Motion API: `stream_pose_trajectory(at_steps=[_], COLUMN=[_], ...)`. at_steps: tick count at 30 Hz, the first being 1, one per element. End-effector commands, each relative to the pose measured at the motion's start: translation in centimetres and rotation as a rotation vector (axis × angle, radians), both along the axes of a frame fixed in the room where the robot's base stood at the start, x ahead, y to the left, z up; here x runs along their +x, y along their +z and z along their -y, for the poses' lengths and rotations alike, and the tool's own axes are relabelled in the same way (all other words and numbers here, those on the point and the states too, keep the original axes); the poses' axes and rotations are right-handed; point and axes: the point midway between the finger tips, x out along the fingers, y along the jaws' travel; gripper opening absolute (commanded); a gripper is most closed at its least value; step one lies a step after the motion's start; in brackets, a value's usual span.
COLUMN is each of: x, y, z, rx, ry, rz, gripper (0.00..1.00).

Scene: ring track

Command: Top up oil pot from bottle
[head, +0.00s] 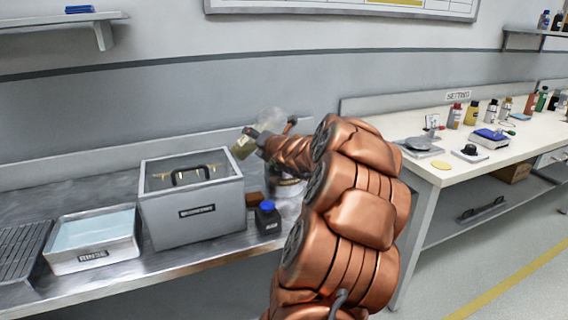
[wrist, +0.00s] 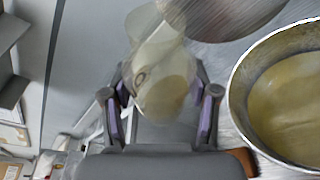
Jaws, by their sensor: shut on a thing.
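My gripper (wrist: 162,108) is shut on a clear bottle (wrist: 160,60) with pale yellow liquid in its lower part, held between the purple finger pads. The oil pot (wrist: 234,100) stands right of the bottle in the wrist view, round and metal-rimmed, with yellowish oil inside. The bottle appears apart from the pot's rim there, and no stream of oil shows. In the head view my arm hides most of the pot (head: 289,205) and the gripper's fingers. A clear round shape (head: 271,120) and an olive piece (head: 243,146) show by the wrist; I cannot tell which is the bottle.
A lidded grey box (head: 190,222), a dark blue-capped bottle (head: 268,222) and a rinse tray (head: 93,258) stand left of the pot on the steel bench. A white bench (head: 450,168) with several bottles and a scale (head: 490,139) is at right. The floor in front is clear.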

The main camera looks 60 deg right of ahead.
Motion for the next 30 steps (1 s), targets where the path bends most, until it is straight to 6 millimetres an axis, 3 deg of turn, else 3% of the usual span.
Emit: stream_pose_trajectory(at_steps=[4,10,18,25,30], x=[-0.1,-0.1,0.6,1.1,1.5], y=[-2.1,-1.9,-3.6,-3.0,-4.7], z=[0.1,0.1,-0.5,-1.0,-1.4], rx=[-0.044,-0.142,-0.256,-0.358,-0.448], ry=[0.001,0.002,0.003,0.003,0.004], rz=[-0.042,-0.140,-0.262,-0.370,-0.464], gripper=[0.13,0.13,0.13,0.13,0.13])
